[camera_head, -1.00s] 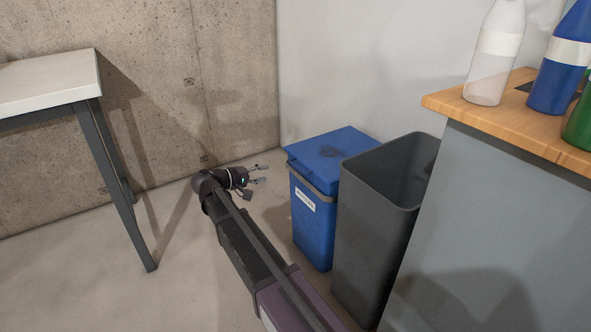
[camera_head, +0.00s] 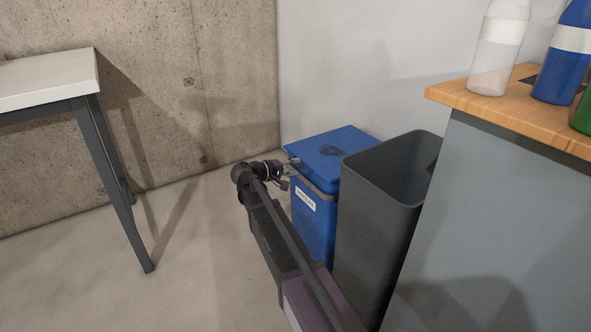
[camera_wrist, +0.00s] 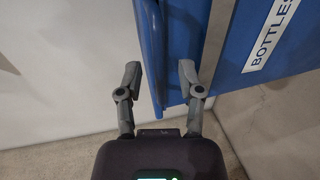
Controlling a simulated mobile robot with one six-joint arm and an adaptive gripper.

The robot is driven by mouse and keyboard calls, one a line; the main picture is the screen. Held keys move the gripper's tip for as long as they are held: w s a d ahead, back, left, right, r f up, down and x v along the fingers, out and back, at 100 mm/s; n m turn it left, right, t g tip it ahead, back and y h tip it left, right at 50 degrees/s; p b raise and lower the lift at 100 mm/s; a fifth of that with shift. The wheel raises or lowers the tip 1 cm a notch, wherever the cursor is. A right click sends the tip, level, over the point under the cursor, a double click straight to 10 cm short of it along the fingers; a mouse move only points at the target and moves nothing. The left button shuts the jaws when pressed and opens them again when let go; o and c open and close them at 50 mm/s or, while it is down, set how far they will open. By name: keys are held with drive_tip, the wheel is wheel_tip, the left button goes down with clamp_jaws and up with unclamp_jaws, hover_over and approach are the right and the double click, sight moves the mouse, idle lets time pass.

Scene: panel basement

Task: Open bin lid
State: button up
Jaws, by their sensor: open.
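The blue bin (camera_head: 316,232) stands on the floor in the corner, with a white label on its front. The label reads BOTTLES in the wrist view (camera_wrist: 270,38). Its blue lid (camera_head: 335,150) lies flat and shut, with a dark round mark on top. My gripper (camera_head: 288,172) is at the lid's left edge, with its fingers apart. In the wrist view my gripper (camera_wrist: 159,78) is open, and the blue lid edge (camera_wrist: 153,45) shows between and beyond the two fingertips. I cannot tell whether a finger touches it.
An open dark grey bin (camera_head: 375,215) stands close on the right of the blue bin. A counter (camera_head: 465,99) with several bottles stands further right. A white table (camera_head: 50,80) is at the left. The floor (camera_head: 195,250) between is clear.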

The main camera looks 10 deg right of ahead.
drive_tip(key=shift+w+d+f, duration=0.1)
drive_tip(key=shift+w+d, duration=0.15)
drive_tip(key=shift+d, duration=0.3)
clamp_jaws()
